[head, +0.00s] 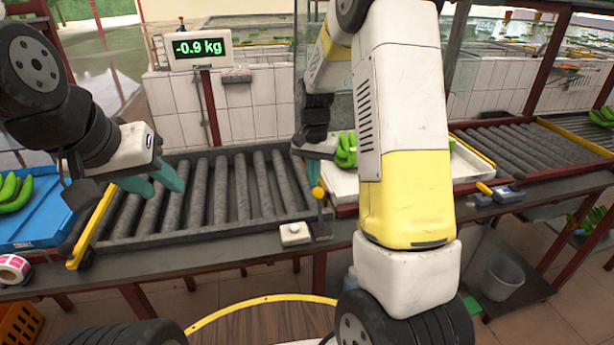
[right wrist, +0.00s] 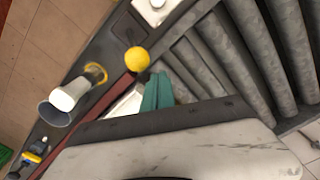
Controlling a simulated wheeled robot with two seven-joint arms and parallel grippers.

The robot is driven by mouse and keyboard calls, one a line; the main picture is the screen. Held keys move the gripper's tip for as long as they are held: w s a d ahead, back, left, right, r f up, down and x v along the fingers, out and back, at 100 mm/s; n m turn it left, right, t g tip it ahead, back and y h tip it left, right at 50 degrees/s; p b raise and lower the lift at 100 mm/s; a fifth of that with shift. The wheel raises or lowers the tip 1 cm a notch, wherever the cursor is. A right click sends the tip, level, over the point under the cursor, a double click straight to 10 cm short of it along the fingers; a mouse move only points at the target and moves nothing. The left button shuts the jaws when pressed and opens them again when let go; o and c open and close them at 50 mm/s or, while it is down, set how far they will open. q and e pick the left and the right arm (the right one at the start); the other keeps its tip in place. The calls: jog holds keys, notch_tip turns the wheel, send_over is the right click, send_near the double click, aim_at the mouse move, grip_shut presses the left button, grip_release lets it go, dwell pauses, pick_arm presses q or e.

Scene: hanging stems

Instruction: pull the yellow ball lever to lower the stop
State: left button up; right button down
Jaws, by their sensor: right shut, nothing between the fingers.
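The yellow ball (head: 318,192) tops a short lever at the front right corner of the roller bed (head: 250,195). It also shows in the right wrist view (right wrist: 137,59), just beyond the fingers. My right gripper (head: 314,168) has its teal fingers just above and behind the ball. In the right wrist view its fingers (right wrist: 158,92) are together, with nothing between them, apart from the ball. My left gripper (head: 156,182) is over the left part of the rollers, its teal fingers spread and empty. I cannot make out the stop clearly.
A white tray (head: 345,190) with green bananas (head: 346,150) is right of the rollers, partly hidden by my right arm. A small white box (head: 294,233) sits left of the lever. A display (head: 198,48) reads -0.9 kg.

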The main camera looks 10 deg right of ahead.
aim_at(321, 214)
jog(key=shift+f, duration=0.2)
dwell(0.5)
jog(key=shift+f, duration=1.35)
jog(key=shift+s+d, duration=0.15)
jog(key=shift+s, duration=4.2)
jog(key=shift+w, duration=0.6)
jog(key=shift+r, duration=0.2)
notch_tip(321, 214, up, 10)
jog(key=shift+f, duration=0.15)
